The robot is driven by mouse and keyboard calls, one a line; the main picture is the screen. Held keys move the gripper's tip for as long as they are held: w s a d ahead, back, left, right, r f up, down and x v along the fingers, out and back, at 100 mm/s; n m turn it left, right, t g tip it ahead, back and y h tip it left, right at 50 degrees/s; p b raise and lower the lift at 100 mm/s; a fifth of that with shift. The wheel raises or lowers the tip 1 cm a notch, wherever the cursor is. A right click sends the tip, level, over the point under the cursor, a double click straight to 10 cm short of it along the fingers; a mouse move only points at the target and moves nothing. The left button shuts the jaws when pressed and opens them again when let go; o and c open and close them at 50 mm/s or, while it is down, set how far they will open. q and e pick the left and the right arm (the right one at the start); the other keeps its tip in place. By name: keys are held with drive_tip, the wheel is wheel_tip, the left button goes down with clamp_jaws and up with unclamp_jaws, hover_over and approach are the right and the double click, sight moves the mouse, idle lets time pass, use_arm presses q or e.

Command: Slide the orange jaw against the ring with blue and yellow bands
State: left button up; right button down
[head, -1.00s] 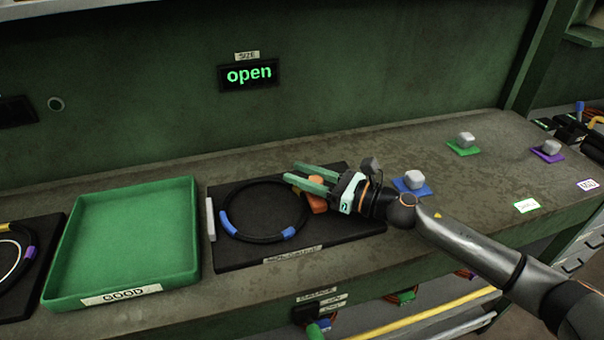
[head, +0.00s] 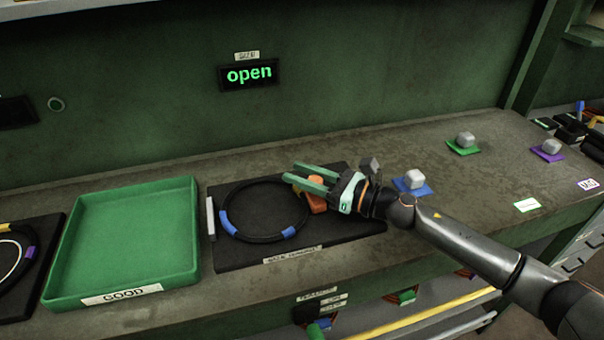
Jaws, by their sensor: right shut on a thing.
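The orange jaw (head: 316,199) stands on the black gauge plate (head: 345,224), at the right side of the ring. The black ring (head: 263,239) lies flat on that plate; two blue bands show, and a small yellow patch shows beside my fingers. A pale fixed jaw (head: 211,218) stands at the plate's left edge, close to the ring. My right gripper (head: 309,177) is shut on the orange jaw, its green fingers reaching left over the ring's right edge. They hide part of the ring and jaw, so I cannot tell if these touch. My left gripper is not in view.
A display (head: 249,75) on the back wall reads "open". A green tray (head: 125,245) labelled GOOD stands left of the plate. Another ring (head: 18,262) lies at the far left. Grey blocks on blue (head: 413,182), green (head: 464,142) and purple (head: 548,149) pads stand at right.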

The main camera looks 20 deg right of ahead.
drive_tip(key=shift+a, duration=0.75)
drive_tip(key=c, duration=0.5)
unclamp_jaws()
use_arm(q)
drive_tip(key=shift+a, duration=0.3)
use_arm(e)
drive_tip(key=shift+d, duration=0.1)
drive_tip(key=shift+s+d, duration=0.2)
drive_tip(key=shift+d, duration=0.05)
drive_tip(key=b+v, duration=0.4)
drive_tip(key=v, duration=0.6)
drive_tip(key=shift+s+d+f, duration=0.1)
drive_tip(key=shift+s+f, duration=0.05)
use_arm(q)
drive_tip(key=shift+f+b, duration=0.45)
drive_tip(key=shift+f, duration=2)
use_arm(e)
drive_tip(key=shift+v, duration=0.75)
